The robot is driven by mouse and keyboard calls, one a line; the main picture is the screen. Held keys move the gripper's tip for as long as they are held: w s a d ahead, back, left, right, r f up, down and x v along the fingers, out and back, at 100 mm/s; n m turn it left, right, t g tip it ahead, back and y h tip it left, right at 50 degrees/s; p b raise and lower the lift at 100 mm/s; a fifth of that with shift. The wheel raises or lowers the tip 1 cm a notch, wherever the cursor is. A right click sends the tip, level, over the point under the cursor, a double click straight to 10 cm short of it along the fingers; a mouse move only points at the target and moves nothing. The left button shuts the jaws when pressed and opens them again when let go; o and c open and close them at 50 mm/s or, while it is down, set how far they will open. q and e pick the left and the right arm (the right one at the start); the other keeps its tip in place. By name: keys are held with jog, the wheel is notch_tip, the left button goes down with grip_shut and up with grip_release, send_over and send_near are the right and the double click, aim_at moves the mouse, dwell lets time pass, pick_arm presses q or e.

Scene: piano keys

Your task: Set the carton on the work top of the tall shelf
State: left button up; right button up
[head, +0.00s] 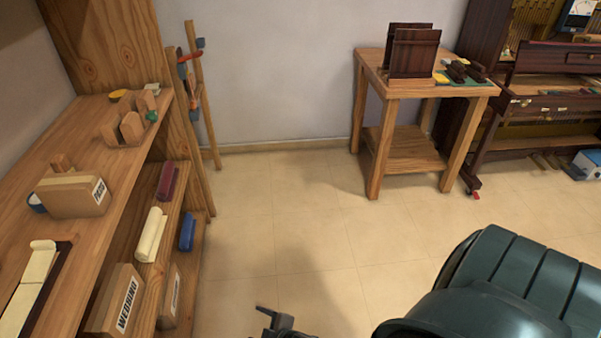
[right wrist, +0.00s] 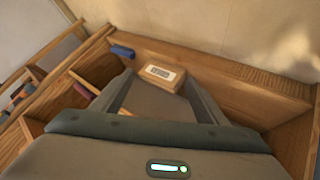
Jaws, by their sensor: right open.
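The tall shelf stands at the left in the head view, with a wooden work top (head: 82,140). A brown carton with a white label (right wrist: 160,77) lies in a wooden bay in the right wrist view. My right gripper (right wrist: 160,84) is open, its two grey fingers on either side of the view of this carton; contact cannot be told. In the head view, a carton labelled WEBBING (head: 116,303) and another labelled carton (head: 169,297) sit below the work top. My left gripper is not identifiable.
The work top holds another carton (head: 75,195), wooden blocks (head: 130,126) and a cream-keyed piece (head: 32,285). Cream (head: 151,234) and blue (head: 187,232) rolls lie below. A small table (head: 440,88) stands at the back. The tiled floor (head: 300,225) between is clear.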

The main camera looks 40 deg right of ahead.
jog(key=s+a+f+m+g, duration=0.1)
jog(key=s+f, duration=0.4)
jog(key=s, duration=0.5)
jog(key=s+a+f+m+g, duration=0.1)
jog(key=s+f+m+g, duration=0.3)
jog(key=s, duration=0.7)
notch_tip(320, 180, down, 2)
jog(key=shift+s+f+m, duration=0.2)
jog(key=shift+s+m, duration=0.1)
jog(key=shift+m, duration=0.4)
